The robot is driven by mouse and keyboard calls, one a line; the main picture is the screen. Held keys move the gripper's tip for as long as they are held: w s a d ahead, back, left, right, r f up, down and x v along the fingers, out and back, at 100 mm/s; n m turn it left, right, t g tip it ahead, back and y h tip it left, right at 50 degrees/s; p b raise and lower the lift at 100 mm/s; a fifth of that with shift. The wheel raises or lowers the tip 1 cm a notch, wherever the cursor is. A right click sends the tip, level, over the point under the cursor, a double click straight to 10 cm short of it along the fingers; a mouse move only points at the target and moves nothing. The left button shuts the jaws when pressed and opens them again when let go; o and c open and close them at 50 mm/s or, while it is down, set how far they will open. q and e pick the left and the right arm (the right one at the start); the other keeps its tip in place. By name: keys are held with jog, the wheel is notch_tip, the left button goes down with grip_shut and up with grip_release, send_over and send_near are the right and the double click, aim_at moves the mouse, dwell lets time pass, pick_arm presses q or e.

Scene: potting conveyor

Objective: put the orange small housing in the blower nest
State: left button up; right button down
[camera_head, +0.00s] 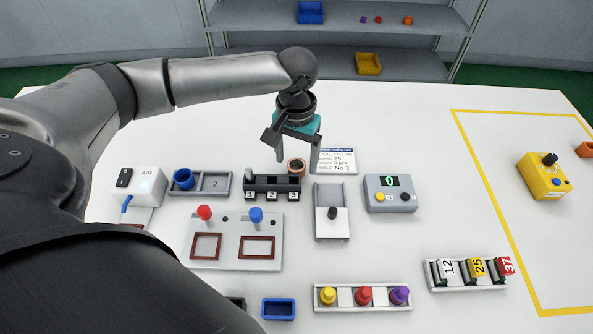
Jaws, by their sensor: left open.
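A small round housing with an orange-brown rim and dark inside (296,165) stands at the back right of the dark rack numbered 1 to 3 (259,184). I cannot tell whether it sits in the rack or behind it. My left gripper (297,152) is open, pointing down, with its fingers above and to either side of this housing. The blower, a white box marked AIR (147,180), stands at the left with a blue hose. A pale plate (138,214) in front of it, perhaps the nest, is partly hidden by my arm.
A grey tray (214,184) holds a blue round part (183,179) between blower and rack. A fixture with red and blue knobs (232,225), a grey slide unit (331,225) and a display box (390,195) stand nearby.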

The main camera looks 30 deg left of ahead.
pick_arm(q)
notch_tip(320, 180, down, 2)
grip_shut()
dwell(0.8)
